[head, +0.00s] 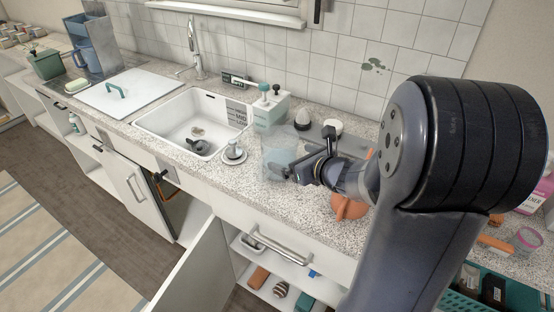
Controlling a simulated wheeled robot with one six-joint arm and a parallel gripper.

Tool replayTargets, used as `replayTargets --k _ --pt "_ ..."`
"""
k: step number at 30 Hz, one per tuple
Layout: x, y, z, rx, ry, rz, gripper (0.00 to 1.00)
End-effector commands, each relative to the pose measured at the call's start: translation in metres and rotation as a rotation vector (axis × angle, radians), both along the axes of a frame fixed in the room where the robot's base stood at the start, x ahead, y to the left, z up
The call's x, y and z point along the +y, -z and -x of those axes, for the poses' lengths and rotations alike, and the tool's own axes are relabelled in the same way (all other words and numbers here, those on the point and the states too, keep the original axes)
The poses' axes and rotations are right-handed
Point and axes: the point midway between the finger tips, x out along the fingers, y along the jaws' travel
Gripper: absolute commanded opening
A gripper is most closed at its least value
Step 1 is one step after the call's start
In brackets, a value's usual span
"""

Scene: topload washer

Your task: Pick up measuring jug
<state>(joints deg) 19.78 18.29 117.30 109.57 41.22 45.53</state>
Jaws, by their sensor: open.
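A see-through, pale bluish vessel (275,157), which looks like the measuring jug, stands on the speckled counter right of the sink. My gripper (283,173) is open at its right side, with my arm reaching in from the right. The fingers overlap the vessel in the picture; I cannot tell whether they touch it. The gripper and arm hide part of its right side, and its handle cannot be made out.
A white sink (184,122) holds a dark item. A small white dish (234,153) sits at its right edge. A pale green caddy (270,110) and dark and white round items stand behind the vessel. An orange object (347,207) lies near my arm. A cabinet door (190,268) hangs open below.

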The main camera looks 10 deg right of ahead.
Motion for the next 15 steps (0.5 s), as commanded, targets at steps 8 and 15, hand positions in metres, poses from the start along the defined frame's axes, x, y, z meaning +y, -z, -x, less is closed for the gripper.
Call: replayTargets --k 8,15 --pt "0.014 0.012 -0.031 0.002 -0.003 0.0 1.0" --pt "0.018 0.016 -0.042 0.0 0.001 0.001 1.0"
